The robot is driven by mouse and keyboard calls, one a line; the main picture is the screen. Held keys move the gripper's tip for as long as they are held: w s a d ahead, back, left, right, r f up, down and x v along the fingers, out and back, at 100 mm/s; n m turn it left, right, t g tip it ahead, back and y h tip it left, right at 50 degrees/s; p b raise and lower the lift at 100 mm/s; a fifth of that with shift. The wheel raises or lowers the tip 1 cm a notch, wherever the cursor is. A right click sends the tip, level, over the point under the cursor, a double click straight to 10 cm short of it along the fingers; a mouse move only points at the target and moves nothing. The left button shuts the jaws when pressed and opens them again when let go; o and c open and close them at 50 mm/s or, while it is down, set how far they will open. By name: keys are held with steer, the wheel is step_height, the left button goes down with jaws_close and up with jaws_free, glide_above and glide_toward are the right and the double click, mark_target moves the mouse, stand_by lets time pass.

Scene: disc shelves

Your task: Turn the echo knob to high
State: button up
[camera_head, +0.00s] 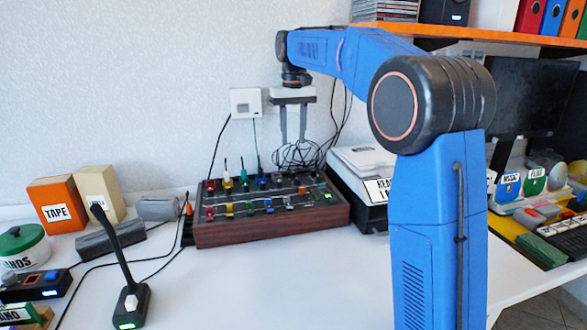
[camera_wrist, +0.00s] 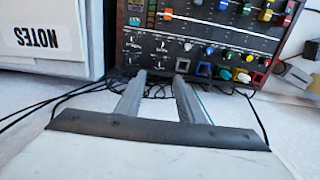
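The mixer (camera_head: 270,230) is a wood-sided box with a dark panel, standing on the table against the wall. Its panel also fills the top of the wrist view (camera_wrist: 150,47), upside down, with rows of coloured knobs and sliders. The labels are too small to read, so I cannot tell which knob is echo. My gripper (camera_head: 293,138) points down above the back right part of the mixer. In the wrist view my gripper (camera_wrist: 161,73) shows two fingers apart with nothing between them; they appear short of the knobs.
Black cables (camera_head: 297,155) bunch behind the mixer. A white-topped box (camera_head: 360,160) stands close on its right. A desk microphone (camera_head: 130,300) and an orange TAPE box (camera_head: 57,205) are at left. An orange shelf (camera_head: 490,40) hangs at upper right.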

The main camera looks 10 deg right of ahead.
mark_target(293, 172)
step_height(293, 172, down, 11)
steer(key=shift+f, duration=0.2)
stand_by(0.4)
jaws_close()
